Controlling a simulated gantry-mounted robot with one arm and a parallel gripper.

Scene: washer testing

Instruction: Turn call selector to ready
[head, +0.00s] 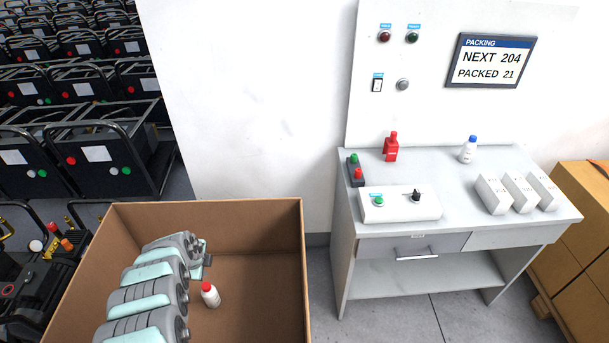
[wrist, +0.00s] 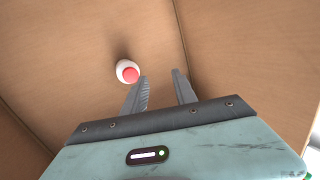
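A white control box (head: 398,206) on the grey workbench carries a black selector knob (head: 416,196) and a green button (head: 379,202). Its labels are too small to read, so I cannot tell whether this knob is the call selector or where it points. On the wall panel (head: 440,115) are a red lamp (head: 384,37), a green lamp (head: 412,37), a black-and-white switch (head: 377,86) and a round grey control (head: 403,85). My gripper (wrist: 160,75) is open and empty in the cardboard box, away from the bench. A white bottle with a red cap (wrist: 127,72) is beside its fingers.
The cardboard box (head: 283,210) stands left of the workbench (head: 450,165). The bench also holds a red bottle (head: 391,148), a blue-capped bottle (head: 468,150), a two-button station (head: 355,171) and white blocks (head: 520,193). Brown cartons (head: 580,230) stand at right.

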